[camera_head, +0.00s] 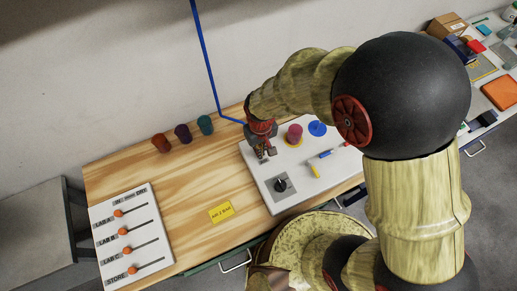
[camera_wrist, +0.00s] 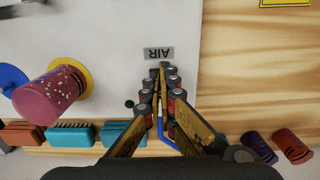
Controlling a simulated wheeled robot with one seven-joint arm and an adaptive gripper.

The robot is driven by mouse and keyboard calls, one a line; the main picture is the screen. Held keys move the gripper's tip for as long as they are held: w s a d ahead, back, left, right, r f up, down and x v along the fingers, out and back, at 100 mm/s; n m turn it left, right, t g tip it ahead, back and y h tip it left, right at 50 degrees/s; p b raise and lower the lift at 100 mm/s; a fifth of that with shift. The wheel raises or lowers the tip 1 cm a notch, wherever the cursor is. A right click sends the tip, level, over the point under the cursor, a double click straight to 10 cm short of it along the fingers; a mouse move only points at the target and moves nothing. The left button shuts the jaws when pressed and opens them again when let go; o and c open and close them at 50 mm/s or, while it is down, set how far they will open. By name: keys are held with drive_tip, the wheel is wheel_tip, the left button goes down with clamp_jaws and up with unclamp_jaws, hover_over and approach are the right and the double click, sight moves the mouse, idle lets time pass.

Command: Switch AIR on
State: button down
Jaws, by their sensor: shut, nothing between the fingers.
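The AIR label (camera_wrist: 158,53) is a grey plate, upside down in the wrist view, on a white panel (camera_wrist: 110,30). My gripper (camera_wrist: 162,78) is shut and empty, with its fingertips close beside the label. In the head view my gripper (camera_head: 264,153) is over the left part of the white panel (camera_head: 258,180). The AIR switch itself cannot be made out; my fingers cover the area beside the label. A small dark green spot (camera_wrist: 130,104) shows on the panel beside my fingers. I cannot tell whether the fingertips touch anything.
The panel also carries a black knob (camera_head: 280,185), a pink cylinder (camera_head: 295,133), a blue disc (camera_head: 317,128) and blue and yellow pieces. A slider board (camera_head: 130,240) with orange knobs lies at left. Wooden tabletop (camera_head: 175,190) between is mostly clear, with a yellow note (camera_head: 221,212).

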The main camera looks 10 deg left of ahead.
idle(0.3)
drive_tip(key=shift+r+p, duration=2.6)
drive_tip(key=shift+r, duration=0.85)
drive_tip(key=shift+s+d+f, duration=0.1)
